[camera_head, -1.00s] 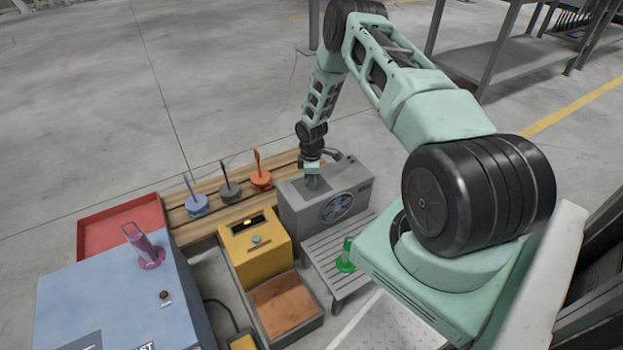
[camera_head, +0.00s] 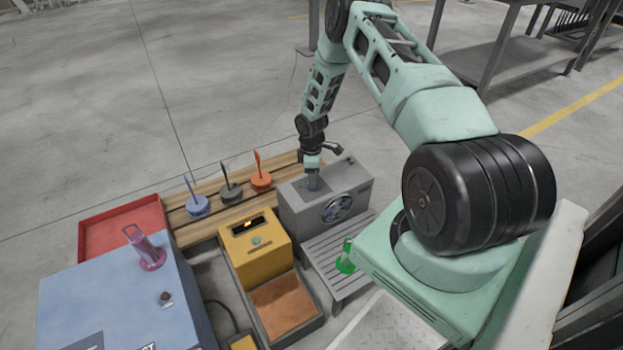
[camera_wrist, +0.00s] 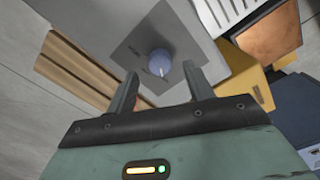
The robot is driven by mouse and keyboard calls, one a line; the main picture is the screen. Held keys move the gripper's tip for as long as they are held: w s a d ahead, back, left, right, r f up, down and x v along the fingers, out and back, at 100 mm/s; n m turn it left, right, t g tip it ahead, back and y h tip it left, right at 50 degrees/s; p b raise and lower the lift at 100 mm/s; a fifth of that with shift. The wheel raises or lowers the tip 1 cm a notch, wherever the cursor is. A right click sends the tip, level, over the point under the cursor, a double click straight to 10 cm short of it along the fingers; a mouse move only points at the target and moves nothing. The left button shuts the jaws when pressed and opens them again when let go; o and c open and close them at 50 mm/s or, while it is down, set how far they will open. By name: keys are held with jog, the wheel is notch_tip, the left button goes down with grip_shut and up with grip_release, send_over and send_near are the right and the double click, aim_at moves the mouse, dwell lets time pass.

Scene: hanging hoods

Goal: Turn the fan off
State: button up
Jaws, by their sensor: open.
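In the wrist view a blue-grey round knob (camera_wrist: 159,62) with a white pointer mark sits on a dark square plate (camera_wrist: 140,50) on the grey box's top. My gripper (camera_wrist: 158,85) is open, with its two fingers apart and the knob beyond and between their tips. In the head view my gripper (camera_head: 312,182) points down over the fan's top and hides the knob. Whether the fingers touch the plate cannot be told.
A yellow box (camera_head: 262,262) stands left of the fan. Blue, dark and orange handled discs (camera_head: 261,180) stand on a wooden pallet (camera_head: 180,216). A green piece (camera_head: 346,262) stands on the slatted stand (camera_head: 325,250). A red tray (camera_head: 95,235) and blue cabinet (camera_head: 100,295) lie further left.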

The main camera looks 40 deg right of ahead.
notch_tip(320, 180, up, 14)
jog(key=p, duration=0.3)
jog(key=shift+r, duration=0.1)
dwell(0.3)
jog(key=s+a+r, duration=0.1)
jog(key=a+r, duration=0.7)
jog(key=a, duration=0.4)
jog(key=s+a+r, duration=0.2)
jog(key=a+r, duration=0.6)
jog(key=a, duration=0.4)
jog(key=s+a+r, duration=0.7)
jog(key=s+a, duration=0.4)
jog(key=a, duration=0.1)
jog(key=s+a+r+m, duration=0.1)
jog(key=s+a+r, duration=0.1)
jog(key=s, duration=0.5)
jog(key=s+a+r, duration=0.2)
jog(key=s, duration=0.6)
notch_tip(320, 180, up, 23)
jog(key=p, duration=2.3)
jog(key=shift+d+r+m+y+p, duration=0.15)
jog(key=shift+r+m+y+p, duration=0.05)
jog(key=shift+m+y+p, duration=0.1)
jog(key=shift+s, duration=0.1)
